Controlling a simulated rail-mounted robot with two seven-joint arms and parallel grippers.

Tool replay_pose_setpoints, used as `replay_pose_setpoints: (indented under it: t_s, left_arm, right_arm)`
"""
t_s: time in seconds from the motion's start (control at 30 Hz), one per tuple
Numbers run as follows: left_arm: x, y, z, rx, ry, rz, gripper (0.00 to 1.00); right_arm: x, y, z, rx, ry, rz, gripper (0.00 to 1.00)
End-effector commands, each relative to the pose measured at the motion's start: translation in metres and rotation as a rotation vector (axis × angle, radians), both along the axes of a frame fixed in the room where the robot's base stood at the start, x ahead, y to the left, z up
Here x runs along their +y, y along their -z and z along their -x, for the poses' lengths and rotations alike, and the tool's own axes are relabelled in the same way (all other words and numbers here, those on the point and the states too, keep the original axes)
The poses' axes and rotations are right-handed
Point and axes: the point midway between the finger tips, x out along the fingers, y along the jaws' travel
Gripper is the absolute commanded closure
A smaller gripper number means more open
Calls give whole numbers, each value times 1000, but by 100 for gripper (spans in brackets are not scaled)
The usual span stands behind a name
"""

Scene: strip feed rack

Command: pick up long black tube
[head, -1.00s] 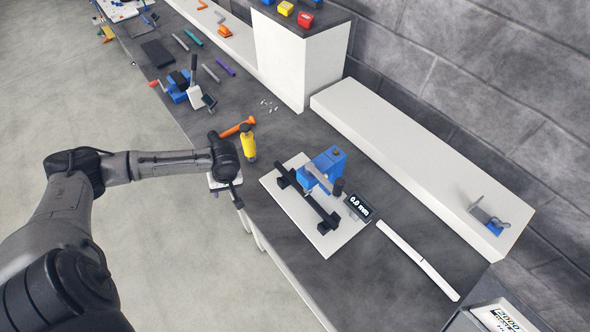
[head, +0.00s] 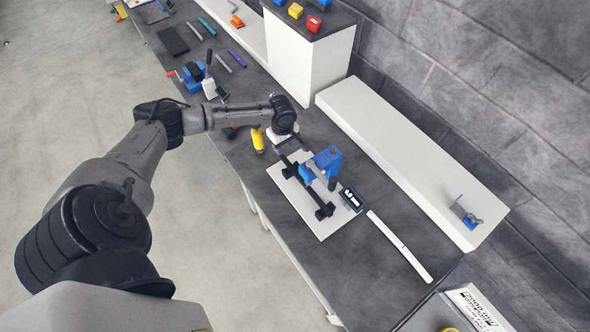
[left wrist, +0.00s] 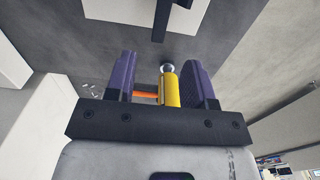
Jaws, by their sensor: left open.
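The long black tube (head: 308,191) lies across two black supports on a white plate (head: 322,233), beside a blue gauge stand (head: 326,161). My left gripper (head: 283,144) is above the bench near the tube's far end, which my wrist partly hides in the head view. In the left wrist view, the purple-padded fingers (left wrist: 160,78) are open with nothing gripped. A dark bar that looks like the tube's end (left wrist: 159,22) shows at the top of that view, beyond the fingertips. My right gripper is not in view.
A yellow bottle (head: 258,139) stands beside the plate; it shows between the fingers in the wrist view (left wrist: 171,90). A small display (head: 351,198) and a white strip (head: 400,246) lie to the right. A long white ledge (head: 400,160) runs behind.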

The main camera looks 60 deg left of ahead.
Motion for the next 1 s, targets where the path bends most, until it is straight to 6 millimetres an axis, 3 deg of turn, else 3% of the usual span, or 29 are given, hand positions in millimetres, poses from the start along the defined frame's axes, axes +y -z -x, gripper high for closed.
replay_pose_setpoints:
  t_s: [0.1, 0.43, 0.73, 1.0]
  left_arm:
    - [0, 15, 0, 2, -1, 1, 51]
    - [0, 35, 0, 1, 1, 1, 51]
    - [0, 74, 0, 1, 0, 1, 51]
    - [0, 84, 0, -1, 2, 0, 51]
  right_arm:
    - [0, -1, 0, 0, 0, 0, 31]
    - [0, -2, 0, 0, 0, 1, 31]
    - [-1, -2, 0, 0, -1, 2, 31]
    - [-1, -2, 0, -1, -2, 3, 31]
